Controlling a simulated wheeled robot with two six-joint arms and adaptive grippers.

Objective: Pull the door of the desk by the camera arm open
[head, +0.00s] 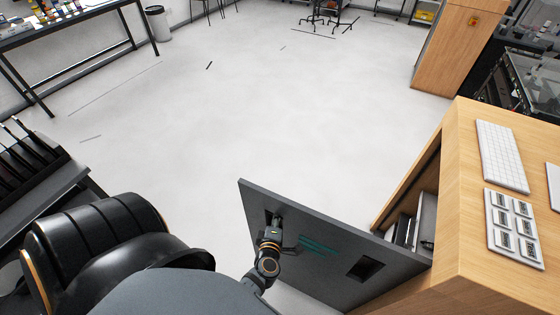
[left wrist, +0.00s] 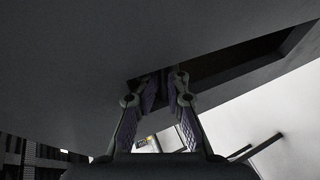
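The dark grey door (head: 335,240) of the light wood desk (head: 450,225) stands swung open at the desk's left side, with the inside of the compartment partly showing. My left gripper (head: 273,220) is at a dark recess near the door's far-left edge. In the left wrist view the fingers of my left gripper (left wrist: 165,82) reach up to a dark slot in the door (left wrist: 70,60). Their tips are close together, and the shadow hides whether they pinch the door. My right gripper is not in view.
A white keyboard (head: 502,156) and a labelled button panel (head: 514,228) lie on the desk. Binders (head: 405,230) stand inside it. The floor (head: 240,110) beyond the door is clear.

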